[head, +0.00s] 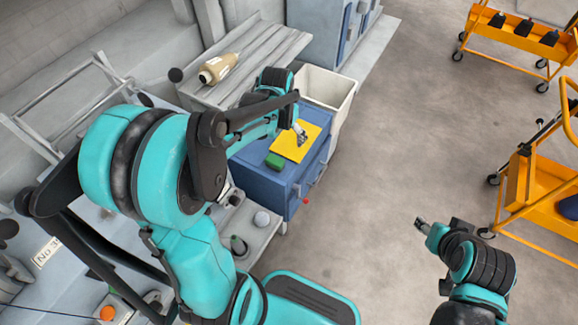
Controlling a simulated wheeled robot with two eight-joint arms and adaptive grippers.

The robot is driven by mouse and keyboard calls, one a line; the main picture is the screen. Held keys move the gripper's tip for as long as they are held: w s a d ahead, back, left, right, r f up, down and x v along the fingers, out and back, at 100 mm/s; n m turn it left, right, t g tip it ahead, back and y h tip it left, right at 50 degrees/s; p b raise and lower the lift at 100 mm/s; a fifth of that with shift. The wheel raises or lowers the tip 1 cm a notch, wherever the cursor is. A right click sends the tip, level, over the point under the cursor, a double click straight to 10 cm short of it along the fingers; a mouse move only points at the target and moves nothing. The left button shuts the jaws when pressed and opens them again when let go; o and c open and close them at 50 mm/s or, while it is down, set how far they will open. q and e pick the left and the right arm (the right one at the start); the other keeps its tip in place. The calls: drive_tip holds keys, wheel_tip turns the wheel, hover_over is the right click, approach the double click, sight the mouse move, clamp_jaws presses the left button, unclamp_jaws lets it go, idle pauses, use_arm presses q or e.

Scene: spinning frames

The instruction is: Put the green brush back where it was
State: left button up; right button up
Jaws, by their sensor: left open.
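A small green block-like thing, which looks like the green brush (274,161), lies on the blue cabinet (262,183), at the near left corner of a yellow sheet (291,151). No bristles can be made out. My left gripper (301,138) is open, over the yellow sheet, to the right of the brush and apart from it. Nothing shows between its fingers. My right gripper (420,224) hangs over the bare floor at the right, far from the cabinet. It is too small to tell whether it is open.
A white bin (329,90) stands behind the cabinet. A tan bottle (218,68) lies on a grey slatted bench (250,55). Orange carts (515,40) stand at right. The floor between is clear.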

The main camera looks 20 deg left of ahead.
use_arm(q)
drive_tip(key=s+d+r+t, duration=0.2)
drive_tip(key=s+d+r, duration=0.1)
drive_tip(key=s, duration=0.4)
drive_tip(key=s+d+r+t, duration=0.2)
drive_tip(key=s+d+r, duration=0.2)
drive_tip(key=s+d, duration=0.2)
drive_tip(key=shift+s+n+t, duration=0.3)
drive_tip(key=shift+s+t, duration=0.1)
drive_tip(key=shift+s, duration=0.5)
